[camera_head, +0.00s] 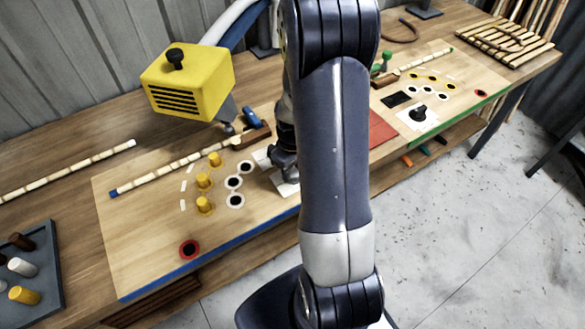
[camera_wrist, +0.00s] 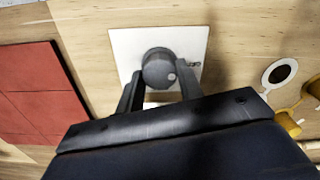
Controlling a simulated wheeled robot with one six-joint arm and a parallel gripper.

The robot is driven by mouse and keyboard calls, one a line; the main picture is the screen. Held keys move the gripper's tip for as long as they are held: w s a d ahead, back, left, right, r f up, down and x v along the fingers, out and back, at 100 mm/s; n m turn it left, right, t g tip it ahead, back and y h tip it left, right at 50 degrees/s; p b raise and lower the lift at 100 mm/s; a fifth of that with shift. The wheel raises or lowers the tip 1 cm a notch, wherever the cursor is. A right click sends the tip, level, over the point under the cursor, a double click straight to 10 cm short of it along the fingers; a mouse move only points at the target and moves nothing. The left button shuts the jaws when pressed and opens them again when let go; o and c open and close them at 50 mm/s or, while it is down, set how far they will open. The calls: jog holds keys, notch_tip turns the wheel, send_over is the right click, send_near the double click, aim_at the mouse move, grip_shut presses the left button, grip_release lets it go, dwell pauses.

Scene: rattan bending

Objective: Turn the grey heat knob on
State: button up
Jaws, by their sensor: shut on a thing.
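The grey heat knob (camera_wrist: 157,65) stands on a white square plate (camera_wrist: 196,48) in the wrist view. It is round, with a small pale dot near its lower right edge. My gripper (camera_wrist: 160,76) has one finger on each side of the knob and is shut on it. In the head view my gripper (camera_head: 286,172) is low over the white plate (camera_head: 288,189) on the blue-edged board. My arm and gripper hide the knob there.
A yellow lamp-like box (camera_head: 188,82) hangs left of my arm. Yellow pegs (camera_head: 204,204) and black-and-white discs (camera_head: 235,200) lie left of the plate. A red mat (camera_head: 382,130) and a green-edged board (camera_head: 440,62) with another dark knob (camera_head: 421,113) lie to the right.

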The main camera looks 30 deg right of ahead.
jog(key=c, duration=0.3)
jog(key=shift+c, duration=0.2)
jog(key=m+b, duration=0.2)
jog(key=m, duration=0.1)
jog(key=shift+f+m, duration=0.1)
jog(key=shift+m, duration=0.3)
jog(key=m+b, duration=0.1)
jog(key=m, duration=0.3)
jog(key=shift+m+b, duration=0.3)
jog(key=m+b, duration=0.1)
jog(key=m, duration=0.3)
jog(key=shift+m, duration=0.3)
jog(key=m+b, duration=0.1)
jog(key=m, duration=0.3)
jog(key=shift+d+m, duration=0.1)
jog(key=shift+m, duration=0.3)
